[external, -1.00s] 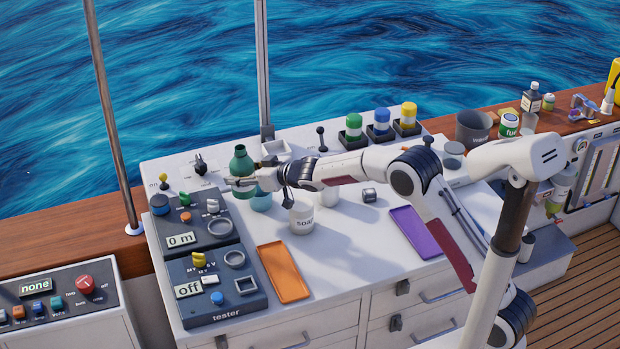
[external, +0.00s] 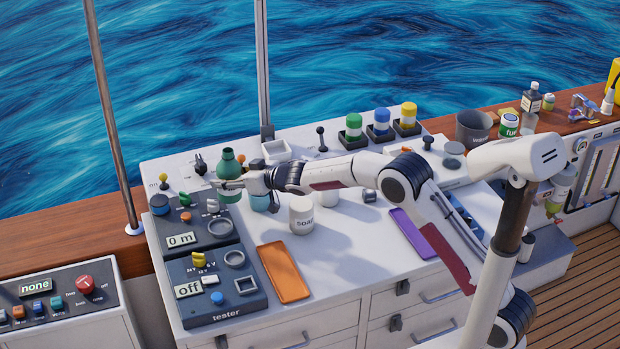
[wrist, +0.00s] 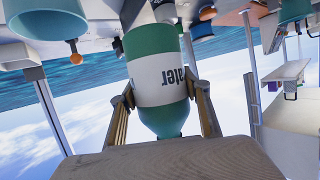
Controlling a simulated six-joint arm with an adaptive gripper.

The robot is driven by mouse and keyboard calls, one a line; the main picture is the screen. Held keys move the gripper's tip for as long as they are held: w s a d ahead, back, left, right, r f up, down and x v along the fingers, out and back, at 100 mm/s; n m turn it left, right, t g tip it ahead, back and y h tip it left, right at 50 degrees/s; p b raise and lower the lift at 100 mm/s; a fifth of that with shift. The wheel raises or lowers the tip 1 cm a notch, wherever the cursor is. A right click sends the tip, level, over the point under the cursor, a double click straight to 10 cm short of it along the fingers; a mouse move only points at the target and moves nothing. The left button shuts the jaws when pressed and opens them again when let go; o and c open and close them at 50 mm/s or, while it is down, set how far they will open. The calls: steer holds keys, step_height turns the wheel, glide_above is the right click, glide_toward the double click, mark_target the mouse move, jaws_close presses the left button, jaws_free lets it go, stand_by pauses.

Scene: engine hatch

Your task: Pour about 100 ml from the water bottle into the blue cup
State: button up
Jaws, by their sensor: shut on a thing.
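The water bottle (external: 229,166) is green with a white label. It stands upright, left of the blue cup, in the external view. My gripper (external: 229,184) is shut around the bottle's body. The wrist view shows the bottle (wrist: 158,75) upside down between the two fingers (wrist: 163,100), with part of its "water" label readable. The light blue cup (external: 260,203) stands on the white counter just right of the bottle, partly hidden by my gripper and wrist. Its inside is hidden. I cannot tell whether the bottle's base touches the counter.
A soap pot (external: 302,217) stands right of the cup. A depth unit (external: 195,227) and tester (external: 213,285) lie in front of the bottle. An orange tray (external: 283,273) and purple tray (external: 412,233) lie flat. Levers and a white square dish (external: 276,151) are behind.

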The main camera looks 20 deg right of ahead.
mark_target(227, 165)
steer(key=m+y, duration=0.2)
steer(key=shift+w+d+r+m, duration=0.1)
steer(key=shift+d+r+m, duration=0.15)
steer(key=shift+m, duration=0.15)
steer(key=shift+w+d+m+y, duration=0.1)
steer(key=shift+d+m+y, duration=0.2)
steer(key=shift+m+y, duration=0.45)
steer(key=shift+a+f+m+t+y, duration=0.2)
steer(key=shift+m+t+y, duration=0.2)
steer(key=shift+m, duration=0.45)
steer(key=shift+s+a+r+m+t+y, duration=0.25)
steer(key=shift+a+r+m+t, duration=0.1)
steer(key=shift+r+m, duration=0.35)
steer(key=shift+a+f+m, duration=0.2)
steer(key=shift+f+m, duration=0.5)
steer(key=shift+f, duration=0.35)
step_height(227, 165, up, 2)
steer(key=shift+s+a+m+t+y, duration=0.15)
steer(key=shift+m+t+y, duration=0.3)
steer(key=shift+m, duration=0.35)
steer(key=shift+w+d+r+m+t+y, duration=0.15)
steer(key=shift+d+r+m, duration=0.1)
steer(key=shift+r+m, duration=0.2)
steer(key=shift+w+d+r+m+t+y, duration=0.1)
steer(key=shift+d+r+m+t, duration=0.1)
steer(key=shift+r+m, duration=0.25)
steer(key=shift+m, duration=0.3)
steer(key=shift+r+m+t, duration=0.45)
steer(key=shift+r+m, duration=0.1)
steer(key=shift+m, duration=0.15)
